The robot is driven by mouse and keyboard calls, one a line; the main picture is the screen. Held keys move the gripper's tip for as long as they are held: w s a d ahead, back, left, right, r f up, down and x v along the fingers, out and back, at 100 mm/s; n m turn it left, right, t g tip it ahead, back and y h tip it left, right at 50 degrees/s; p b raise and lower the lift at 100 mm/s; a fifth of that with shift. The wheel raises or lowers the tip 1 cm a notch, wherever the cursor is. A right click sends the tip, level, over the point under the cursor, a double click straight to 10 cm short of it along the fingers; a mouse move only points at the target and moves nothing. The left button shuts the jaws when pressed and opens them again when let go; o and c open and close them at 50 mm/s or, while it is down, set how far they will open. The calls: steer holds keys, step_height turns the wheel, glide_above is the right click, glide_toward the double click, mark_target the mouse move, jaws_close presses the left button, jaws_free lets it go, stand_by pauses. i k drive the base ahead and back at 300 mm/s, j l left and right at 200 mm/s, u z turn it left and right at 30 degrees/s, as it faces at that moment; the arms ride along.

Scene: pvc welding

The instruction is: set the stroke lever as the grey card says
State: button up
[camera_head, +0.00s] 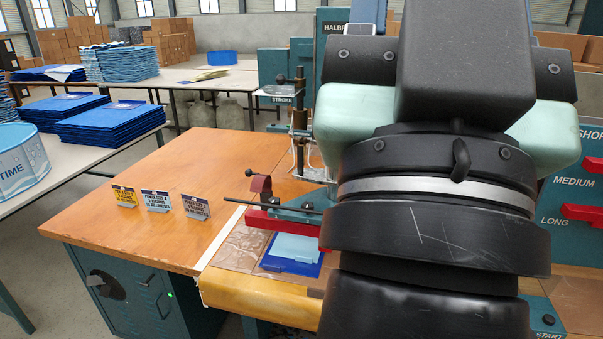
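Three small cards stand on the orange-brown tabletop at left. The grey card (195,207) is the rightmost, beside a light blue card (156,200) and a yellow card (124,196). The grey card's print is too small to read surely. I cannot tell which part is the stroke lever. My gripper does not show.
My arm fills the centre-right and hides much of the welding machine. Blue sheets (292,255) lie under a red-and-teal clamp (285,218). The orange-brown tabletop (190,160) has free room behind the cards. Tables with blue stacks (110,123) stand at left.

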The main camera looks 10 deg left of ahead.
mark_target(280, 79)
steer(key=i+j, duration=1.4)
steer(key=i, duration=0.2)
